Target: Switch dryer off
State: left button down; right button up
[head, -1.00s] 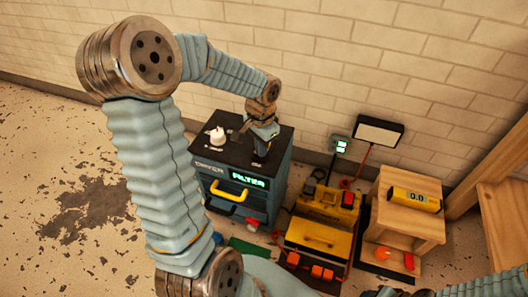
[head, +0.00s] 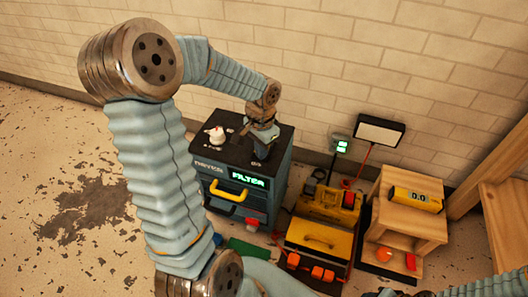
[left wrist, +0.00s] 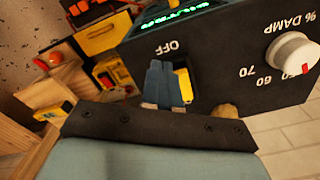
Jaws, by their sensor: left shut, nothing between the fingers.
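The dryer is a dark blue-grey cabinet (head: 226,195) against the wall, with a green lit display reading FILTER (head: 248,179). Its black top carries a white knob (head: 217,135). In the left wrist view the top shows the word OFF, a % DAMP scale and the white knob (left wrist: 291,53). My left gripper (head: 262,150) is over the right part of the dryer's top. Its blue fingers (left wrist: 166,82) are shut and empty, beside the OFF label. They partly cover a yellow part (left wrist: 184,84). Whether they touch the panel cannot be told. My right gripper is not visible.
A yellow-and-black machine (head: 322,235) stands right of the dryer. Further right is a wooden stand (head: 410,225) with a yellow meter (head: 414,199) on it. A yellow handle (head: 229,192) sticks out from the dryer's front. The floor to the left is open.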

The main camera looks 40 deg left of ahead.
pick_arm(q)
jog(key=shift+f+b, duration=0.35)
jog(key=shift+f, duration=0.2)
jog(key=shift+r, duration=0.1)
notch_tip(320, 180, up, 7)
jog(key=p, duration=0.5)
jog(key=shift+p, duration=0.35)
